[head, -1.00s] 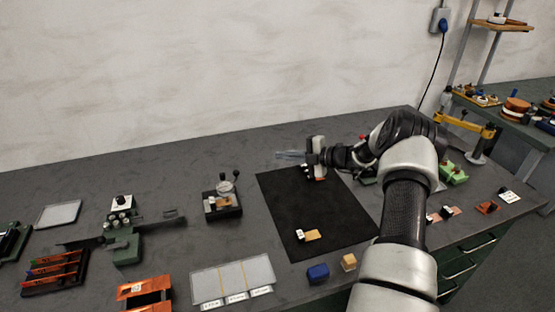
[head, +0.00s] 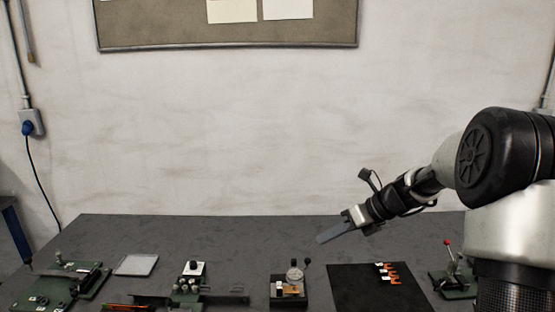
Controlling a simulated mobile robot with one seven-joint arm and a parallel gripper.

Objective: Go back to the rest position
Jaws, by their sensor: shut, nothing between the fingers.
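My gripper (head: 341,232) hangs in the air above the back of the workbench, in the right half of the head view. Its pale fingers are together, point down to the left, and hold nothing. My arm reaches in from the right edge. The black mat (head: 350,297) lies below and to the right of the fingertips. Several orange-copper pieces with white parts (head: 388,273) stand on the mat. A dial gauge stand (head: 293,277) is on the bench left of the mat, with a small orange-brown piece at its base.
On the dark bench (head: 240,235) stand a green roller device (head: 190,285), a pale flat tray (head: 137,264), a green fixture (head: 70,283) at far left and a red-knobbed lever device (head: 452,270) at right. A pinboard (head: 160,30) hangs on the wall. The air around my gripper is clear.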

